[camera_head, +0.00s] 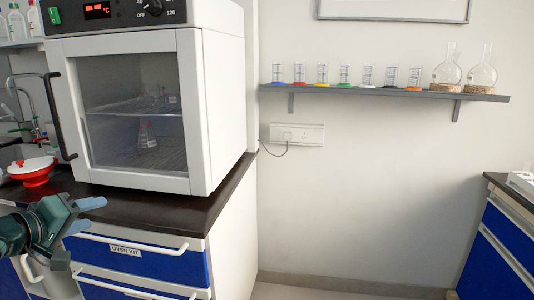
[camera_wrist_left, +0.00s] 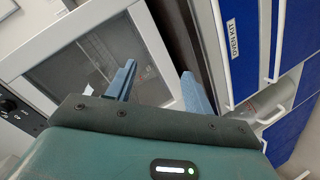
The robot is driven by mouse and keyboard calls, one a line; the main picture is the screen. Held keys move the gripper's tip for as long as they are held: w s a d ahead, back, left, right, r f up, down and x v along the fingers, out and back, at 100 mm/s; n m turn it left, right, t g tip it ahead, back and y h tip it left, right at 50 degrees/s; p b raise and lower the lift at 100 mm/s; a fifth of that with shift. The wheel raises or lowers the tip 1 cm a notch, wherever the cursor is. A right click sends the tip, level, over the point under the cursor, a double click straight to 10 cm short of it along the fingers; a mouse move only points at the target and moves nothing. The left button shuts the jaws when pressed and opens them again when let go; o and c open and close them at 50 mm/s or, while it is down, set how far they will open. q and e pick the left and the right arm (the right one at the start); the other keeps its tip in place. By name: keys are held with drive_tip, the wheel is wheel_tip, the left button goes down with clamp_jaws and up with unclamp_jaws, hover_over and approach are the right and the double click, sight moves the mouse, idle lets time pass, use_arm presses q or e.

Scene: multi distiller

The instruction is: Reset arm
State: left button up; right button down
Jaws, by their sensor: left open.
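My left gripper (camera_head: 84,214) is at the lower left of the head view, above the dark counter's front edge and in front of the oven. Its two blue fingers are apart, with nothing between them. In the left wrist view the open fingers (camera_wrist_left: 158,88) point toward the oven door and the counter edge. My right gripper is not in view.
A white oven (camera_head: 215,110) with its door shut stands on the dark counter (camera_head: 180,205). Blue drawers (camera_head: 140,262) are below. A wall shelf (camera_head: 385,92) holds cylinders and flasks. The middle floor area is clear.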

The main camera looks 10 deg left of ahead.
use_arm(q)
drive_tip(key=s+d+f+m+h, duration=0.1)
drive_tip(key=s+d+f+m, duration=0.1)
drive_tip(key=s+d+f, duration=0.35)
drive_tip(key=s+d+f+m+g, duration=0.1)
drive_tip(key=s+d+f+m, duration=0.15)
drive_tip(key=f, duration=0.55)
drive_tip(key=s+d+f+m+h, duration=0.1)
drive_tip(key=s+d+f+m, duration=0.15)
drive_tip(key=d+f, duration=0.35)
drive_tip(key=s+d+f+m, duration=0.2)
drive_tip(key=s+d+f, duration=0.1)
drive_tip(key=s+d, duration=0.5)
drive_tip(key=s+d+r+m+g+p, duration=0.2)
drive_tip(key=d+r+p, duration=0.3)
drive_tip(key=p, duration=1.3)
drive_tip(key=shift+d+r+m, duration=0.2)
drive_tip(key=shift+r+m, duration=0.3)
drive_tip(key=shift+r, duration=0.1)
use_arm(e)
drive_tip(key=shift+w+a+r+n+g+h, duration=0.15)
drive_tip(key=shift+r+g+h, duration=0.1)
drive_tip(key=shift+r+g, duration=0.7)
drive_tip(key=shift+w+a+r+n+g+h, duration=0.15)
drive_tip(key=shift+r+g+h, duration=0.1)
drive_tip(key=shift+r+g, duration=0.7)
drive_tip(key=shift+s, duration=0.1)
